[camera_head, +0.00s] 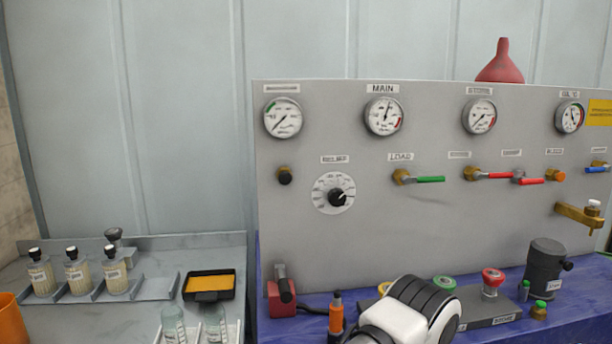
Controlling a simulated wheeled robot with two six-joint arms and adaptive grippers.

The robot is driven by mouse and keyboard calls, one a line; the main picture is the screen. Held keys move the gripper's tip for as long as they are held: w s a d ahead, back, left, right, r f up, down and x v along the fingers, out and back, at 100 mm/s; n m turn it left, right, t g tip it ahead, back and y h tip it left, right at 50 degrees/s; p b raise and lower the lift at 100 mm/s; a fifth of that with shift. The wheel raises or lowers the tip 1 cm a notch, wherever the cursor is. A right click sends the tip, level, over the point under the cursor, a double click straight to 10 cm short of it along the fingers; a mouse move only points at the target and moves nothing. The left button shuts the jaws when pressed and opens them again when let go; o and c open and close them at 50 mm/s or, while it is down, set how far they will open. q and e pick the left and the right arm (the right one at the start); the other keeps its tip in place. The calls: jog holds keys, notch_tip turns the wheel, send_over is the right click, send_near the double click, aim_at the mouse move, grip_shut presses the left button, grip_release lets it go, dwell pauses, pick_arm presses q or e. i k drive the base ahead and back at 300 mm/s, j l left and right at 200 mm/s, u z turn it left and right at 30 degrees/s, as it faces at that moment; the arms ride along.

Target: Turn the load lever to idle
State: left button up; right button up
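The load lever (429,179) has a green handle on a brass valve under the LOAD label on the grey upright panel. Its handle lies level and points right. No gripper is near it. A white and black part of my own arm rises at the bottom middle, in front of the blue bench, well below the lever. No fingers show on it. Neither of my grippers can be seen.
Red-handled valves (499,176) sit right of the load lever. The relief dial (334,194) is to its left, with gauges (384,116) above. A brass tap (580,214) juts out at right. A screwdriver (336,314) and dark canister (544,268) stand on the blue bench.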

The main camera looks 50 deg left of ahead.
aim_at(405, 180)
jog(key=u, duration=1.1)
